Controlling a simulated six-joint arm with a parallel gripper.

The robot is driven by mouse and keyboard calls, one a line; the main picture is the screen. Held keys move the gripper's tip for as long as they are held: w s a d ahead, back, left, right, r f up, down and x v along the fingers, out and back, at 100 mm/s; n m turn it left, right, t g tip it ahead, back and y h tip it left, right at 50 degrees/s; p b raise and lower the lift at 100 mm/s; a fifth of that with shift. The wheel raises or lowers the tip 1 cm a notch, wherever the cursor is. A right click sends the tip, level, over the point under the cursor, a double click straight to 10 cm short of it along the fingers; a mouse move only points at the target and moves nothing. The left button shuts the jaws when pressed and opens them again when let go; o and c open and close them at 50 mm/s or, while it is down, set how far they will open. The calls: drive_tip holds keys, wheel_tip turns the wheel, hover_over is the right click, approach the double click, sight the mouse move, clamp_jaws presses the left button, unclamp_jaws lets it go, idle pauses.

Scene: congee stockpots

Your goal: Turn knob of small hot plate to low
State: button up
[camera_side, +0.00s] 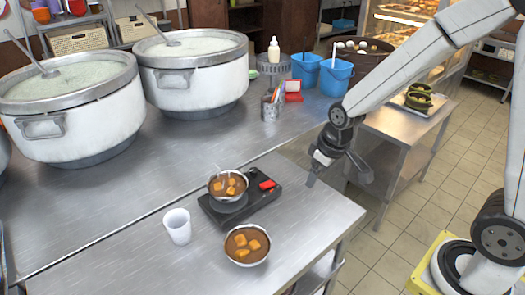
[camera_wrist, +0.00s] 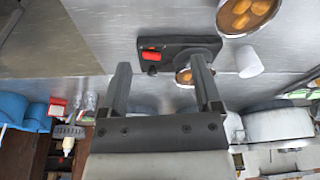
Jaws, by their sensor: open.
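The small hot plate (camera_side: 247,205) is a flat black unit on the steel table, with a red knob (camera_side: 266,184) at its right end. A small pot (camera_side: 228,185) of brown sauce with orange pieces stands on its left part. My gripper (camera_side: 338,178) is open and empty, in the air to the right of the hot plate. In the wrist view the hot plate (camera_wrist: 176,43) lies beyond my open fingers (camera_wrist: 160,68), and the red knob (camera_wrist: 151,55) shows between them, apart from both. The pot (camera_wrist: 183,75) is partly hidden by a finger there.
A second bowl (camera_side: 247,245) of the same food and a white cup (camera_side: 178,226) stand near the hot plate. Two large stockpots (camera_side: 77,115) (camera_side: 194,80), blue containers (camera_side: 335,78) and a utensil holder (camera_side: 270,108) are farther back. The table right of the hot plate is clear.

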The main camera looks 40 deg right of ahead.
drive_tip(key=w+d+f+n+y, duration=0.1)
drive_tip(key=w+d+f+n, duration=0.15)
drive_tip(key=w, duration=1.15)
drive_tip(key=n+y, duration=0.2)
drive_tip(key=n, duration=0.3)
approach(254, 170)
drive_tip(key=shift+a+f+t, duration=0.2)
drive_tip(key=shift+f+t, duration=0.1)
drive_tip(key=shift+f, duration=0.35)
drive_tip(key=shift+f, duration=0.15)
drive_tip(key=shift+x, duration=3.75)
clamp_jaws()
